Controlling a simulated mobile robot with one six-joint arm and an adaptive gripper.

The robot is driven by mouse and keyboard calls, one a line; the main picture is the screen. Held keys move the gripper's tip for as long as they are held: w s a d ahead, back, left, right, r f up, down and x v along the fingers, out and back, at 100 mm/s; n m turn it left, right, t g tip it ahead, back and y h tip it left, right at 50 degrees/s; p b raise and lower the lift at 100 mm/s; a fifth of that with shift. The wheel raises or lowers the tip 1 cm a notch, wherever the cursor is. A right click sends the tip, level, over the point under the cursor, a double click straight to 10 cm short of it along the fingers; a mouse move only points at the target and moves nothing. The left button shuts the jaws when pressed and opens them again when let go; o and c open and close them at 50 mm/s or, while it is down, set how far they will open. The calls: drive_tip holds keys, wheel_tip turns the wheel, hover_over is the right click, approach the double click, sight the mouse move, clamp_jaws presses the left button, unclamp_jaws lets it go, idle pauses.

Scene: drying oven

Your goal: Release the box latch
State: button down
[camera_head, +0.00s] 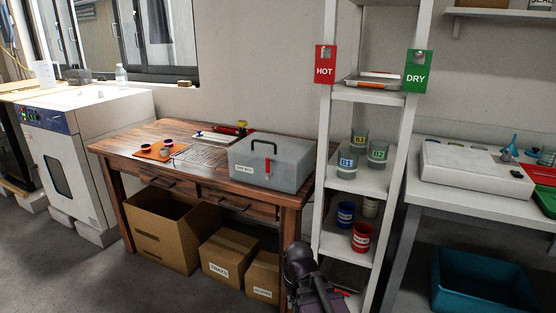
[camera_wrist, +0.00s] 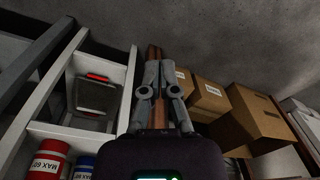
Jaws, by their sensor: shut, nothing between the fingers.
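A grey lidded box (camera_head: 290,170) with a black top handle (camera_head: 264,144) stands on the right part of the wooden table. Its lid looks closed. A red latch (camera_head: 267,169) hangs on its front face, right of a white label. My arm shows low in the head view, in front of the table's right leg and below the box; its fingertips cannot be made out there. In the wrist view my gripper (camera_wrist: 157,68) is shut and empty, its fingers pointing at the table leg. The box and latch are not seen in the wrist view.
The wooden table (camera_head: 133,137) also holds an orange mat (camera_head: 155,154) with small cups. Cardboard boxes (camera_head: 227,252) lie beneath it. A white shelf rack (camera_head: 345,182) with beakers and red and blue cups stands close right of my arm. A white oven (camera_head: 90,115) is at left.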

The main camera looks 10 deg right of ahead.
sight(276, 163)
drive_tip(key=w+d+r+m+t+y+p, duration=0.1)
drive_tip(key=w+d+r+m+y+p, duration=0.1)
drive_tip(key=w+r+m+p, duration=0.5)
drive_tip(key=w+d+r+m+t+y+p, duration=0.2)
drive_tip(key=w+d+r+m+p, duration=0.2)
drive_tip(key=r+p, duration=1)
drive_tip(key=w+d+r+m+t+y+p, duration=0.2)
drive_tip(key=w+r+m+p, duration=0.8)
drive_tip(key=r, duration=0.7)
drive_tip(key=d+m+p, duration=0.1)
drive_tip(key=m, duration=0.1)
drive_tip(key=shift+w+d+r+m+y, duration=0.2)
drive_tip(key=shift+w+d+m+y, duration=0.05)
drive_tip(key=shift+d+m+y, duration=0.1)
drive_tip(key=shift+a+f, duration=0.1)
drive_tip(key=shift+w+a+r+b+x, duration=0.3)
drive_tip(key=shift+b+x, duration=0.9)
drive_tip(key=shift+x, duration=0.9)
drive_tip(key=shift+w+a+r+b+x, duration=0.15)
drive_tip(key=shift+a+r+b+x, duration=0.2)
drive_tip(key=shift+b+x, duration=1.3)
drive_tip(key=shift+w+a+r+b+x, duration=0.15)
drive_tip(key=shift+w+r+b+x, duration=0.4)
drive_tip(key=shift+x, duration=2.05)
drive_tip(key=shift+s+f, duration=0.15)
drive_tip(key=shift+s, duration=0.15)
